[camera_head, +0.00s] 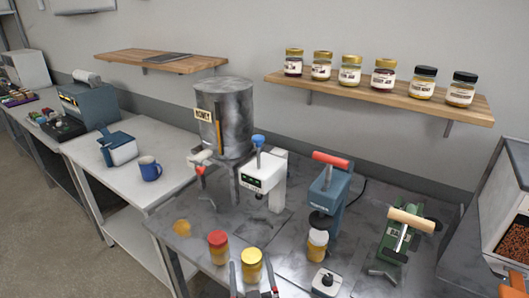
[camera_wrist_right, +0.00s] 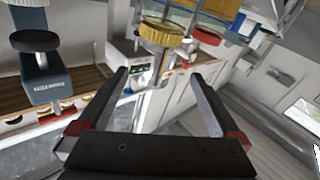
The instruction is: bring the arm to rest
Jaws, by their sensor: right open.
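My right gripper (camera_head: 251,264) is low in the head view, at the front of the grey bench, with its two fingers spread apart. In the right wrist view the open fingers (camera_wrist_right: 158,77) have nothing between their tips. A yellow-lidded jar (camera_head: 251,258) stands just beyond the fingers in the head view. Its lid also shows in the right wrist view (camera_wrist_right: 161,35), ahead of the fingers. A red-lidded jar (camera_head: 218,247) stands to its left. My left gripper is not in view.
A steel honey tank (camera_head: 225,115), a white machine (camera_head: 263,178), a blue press (camera_head: 328,190) and a green press (camera_head: 404,235) stand on the bench. A jar (camera_head: 317,245) stands under the blue press. A shelf (camera_head: 400,98) holds several jars. A blue mug (camera_head: 150,170) is at left.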

